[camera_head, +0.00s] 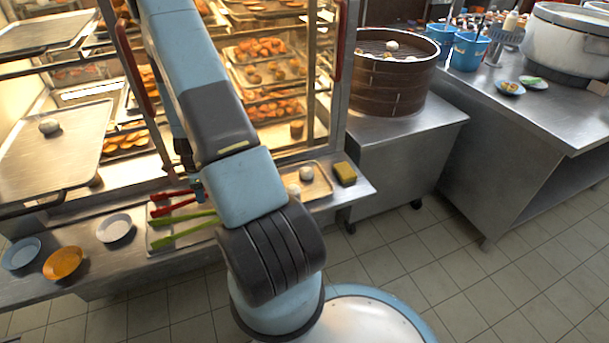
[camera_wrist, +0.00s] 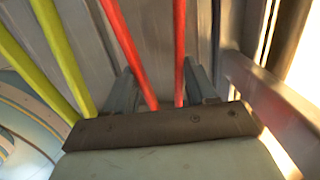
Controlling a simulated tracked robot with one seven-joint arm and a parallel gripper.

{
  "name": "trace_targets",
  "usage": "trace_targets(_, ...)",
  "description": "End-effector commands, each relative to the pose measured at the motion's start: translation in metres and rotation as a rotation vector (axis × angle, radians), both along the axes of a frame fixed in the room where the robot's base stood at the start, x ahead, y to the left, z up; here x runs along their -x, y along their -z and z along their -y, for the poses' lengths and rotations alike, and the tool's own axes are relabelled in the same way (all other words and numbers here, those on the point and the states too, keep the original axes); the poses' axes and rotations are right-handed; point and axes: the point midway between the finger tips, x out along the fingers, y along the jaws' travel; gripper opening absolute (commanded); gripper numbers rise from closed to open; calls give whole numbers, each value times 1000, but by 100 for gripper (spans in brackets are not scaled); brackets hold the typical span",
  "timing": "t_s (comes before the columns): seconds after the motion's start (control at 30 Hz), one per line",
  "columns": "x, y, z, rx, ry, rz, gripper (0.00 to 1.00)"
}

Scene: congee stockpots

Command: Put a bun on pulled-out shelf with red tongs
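The red tongs (camera_head: 172,208) lie on a metal tray on the front counter, their two arms spread apart. My gripper (camera_head: 197,188) is low over their right end, partly hidden by my arm. In the wrist view, the gripper's fingers (camera_wrist: 160,88) are apart, one on each side of the red tongs (camera_wrist: 126,42); the fingers do not look closed on them. Two pale buns, one being this bun (camera_head: 306,173), sit on a small tray (camera_head: 325,187) right of my arm. The pulled-out shelf (camera_head: 62,160) at left holds one round bun (camera_head: 49,126).
Green tongs (camera_head: 183,228) lie beside the red ones and show at left in the wrist view (camera_wrist: 55,60). Plates, including an orange one (camera_head: 63,263), stand at the counter's left. A yellow sponge-like block (camera_head: 345,173) is right of the bun tray. A steamer (camera_head: 392,80) stands behind.

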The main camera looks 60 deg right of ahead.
Motion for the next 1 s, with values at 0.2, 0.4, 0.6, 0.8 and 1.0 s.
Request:
trace_targets(0.2, 0, 0, 0, -1, 0, -1, 47)
trace_targets(0.4, 0, -1, 0, 0, -1, 0, 47)
trace_targets(0.6, -1, -20, 0, 2, -1, 1, 47)
trace_targets(0.8, -1, -44, 0, 2, -1, 3, 47)
trace_targets(1.0, -1, -68, 0, 2, -1, 3, 47)
